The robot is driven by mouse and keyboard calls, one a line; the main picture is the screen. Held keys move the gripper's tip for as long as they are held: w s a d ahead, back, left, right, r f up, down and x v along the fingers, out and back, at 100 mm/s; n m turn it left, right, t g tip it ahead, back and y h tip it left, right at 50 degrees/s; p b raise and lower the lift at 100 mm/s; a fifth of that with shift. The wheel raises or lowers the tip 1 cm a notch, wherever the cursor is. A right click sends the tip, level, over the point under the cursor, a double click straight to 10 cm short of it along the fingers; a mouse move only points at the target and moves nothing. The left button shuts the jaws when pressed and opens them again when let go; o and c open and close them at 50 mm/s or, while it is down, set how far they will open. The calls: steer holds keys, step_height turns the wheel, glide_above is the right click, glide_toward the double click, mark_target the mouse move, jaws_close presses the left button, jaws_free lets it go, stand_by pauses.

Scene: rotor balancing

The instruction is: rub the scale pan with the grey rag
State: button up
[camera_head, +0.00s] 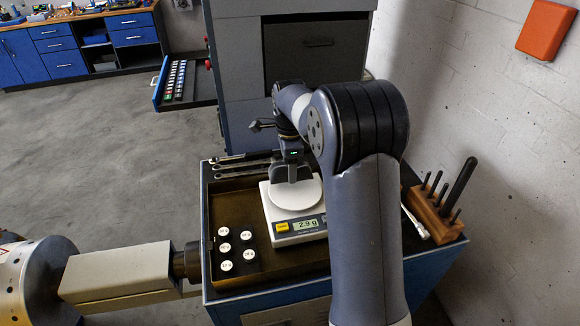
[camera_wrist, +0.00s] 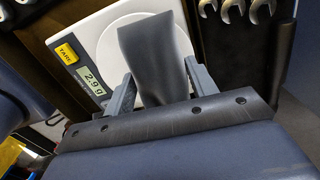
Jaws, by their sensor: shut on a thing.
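The scale (camera_head: 297,232) stands in a shallow tray on the cart, with a white round pan (camera_head: 308,194) and a display reading 2.9 g. The pan also shows in the wrist view (camera_wrist: 106,42), partly covered by the rag. My gripper (camera_head: 292,172) is over the pan, shut on the grey rag (camera_wrist: 152,55). The rag stands out from between the two fingers over the pan and appears to touch it, though the contact edge is not clear. In the head view my arm hides the scale's right side.
Several white-topped round weights (camera_head: 226,265) sit in the tray left of the scale. Wrenches (camera_head: 240,166) lie along the back. A wooden block (camera_head: 437,212) with dark upright handles stands at the right. A grey machine cabinet (camera_head: 238,75) rises behind.

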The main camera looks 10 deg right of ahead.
steer(key=shift+r+p, duration=0.8)
steer(key=shift+r, duration=0.55)
steer(key=shift+r+p, duration=0.9)
steer(key=shift+r, duration=0.6)
